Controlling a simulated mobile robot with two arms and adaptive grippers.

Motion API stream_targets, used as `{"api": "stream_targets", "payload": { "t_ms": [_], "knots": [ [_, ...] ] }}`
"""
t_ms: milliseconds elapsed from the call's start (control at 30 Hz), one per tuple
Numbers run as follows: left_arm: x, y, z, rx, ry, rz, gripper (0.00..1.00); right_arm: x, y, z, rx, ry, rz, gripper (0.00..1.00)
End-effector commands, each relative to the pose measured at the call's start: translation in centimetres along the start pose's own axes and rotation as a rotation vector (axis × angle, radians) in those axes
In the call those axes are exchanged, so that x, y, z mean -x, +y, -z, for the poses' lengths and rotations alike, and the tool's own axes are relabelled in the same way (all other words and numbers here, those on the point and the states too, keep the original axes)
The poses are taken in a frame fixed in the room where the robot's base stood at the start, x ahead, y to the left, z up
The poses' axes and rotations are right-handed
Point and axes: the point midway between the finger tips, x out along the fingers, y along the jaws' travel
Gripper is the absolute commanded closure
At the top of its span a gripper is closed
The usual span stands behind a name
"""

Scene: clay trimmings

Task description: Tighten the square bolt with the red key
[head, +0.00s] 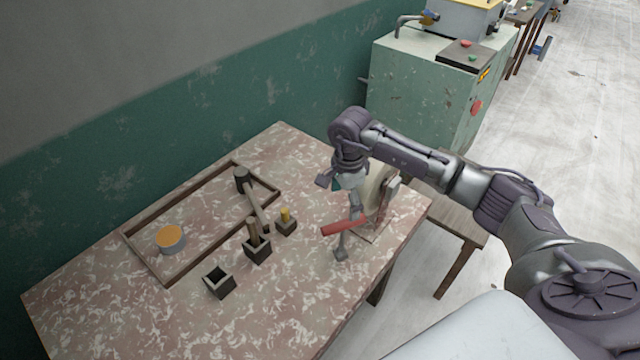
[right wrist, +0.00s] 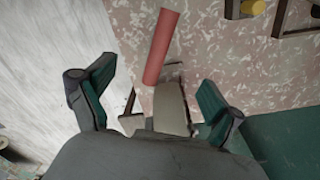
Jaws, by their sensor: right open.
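My right gripper (head: 342,192) is open and empty above the handle, beside a pale upright fixture (head: 374,188). Its two fingers show spread in the right wrist view (right wrist: 157,76). I cannot make out the square bolt; my arm and gripper hide part of the fixture. My left gripper is out of view.
Left of the key on the table (head: 330,150) are a yellow-topped block (head: 287,225), a dark holder (head: 257,248) with a wooden handle, and an empty dark box (head: 219,283).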

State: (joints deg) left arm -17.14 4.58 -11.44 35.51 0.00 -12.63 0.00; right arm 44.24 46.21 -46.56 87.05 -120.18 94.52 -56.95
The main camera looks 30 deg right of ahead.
Motion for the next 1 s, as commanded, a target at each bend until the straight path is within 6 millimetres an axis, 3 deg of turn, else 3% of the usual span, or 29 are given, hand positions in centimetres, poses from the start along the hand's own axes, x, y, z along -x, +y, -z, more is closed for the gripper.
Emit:
{"api": "stream_targets", "payload": {
  "t_ms": [367, 633, 800, 1000],
  "knots": [
    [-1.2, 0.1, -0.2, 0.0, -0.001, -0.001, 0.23, -2.0, 0.0, 0.0, 0.0, -0.001, -0.001, 0.08],
    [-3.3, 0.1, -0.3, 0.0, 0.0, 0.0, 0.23, -5.6, 0.1, 0.0, 0.0, -0.001, -0.001, 0.08],
    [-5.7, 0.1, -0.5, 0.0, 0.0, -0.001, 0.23, -8.2, 0.0, 0.0, 0.0, 0.001, 0.0, 0.08],
    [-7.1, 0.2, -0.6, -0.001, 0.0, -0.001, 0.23, -9.9, 0.0, 0.0, -0.001, -0.001, 0.0, 0.08]
  ]
}}
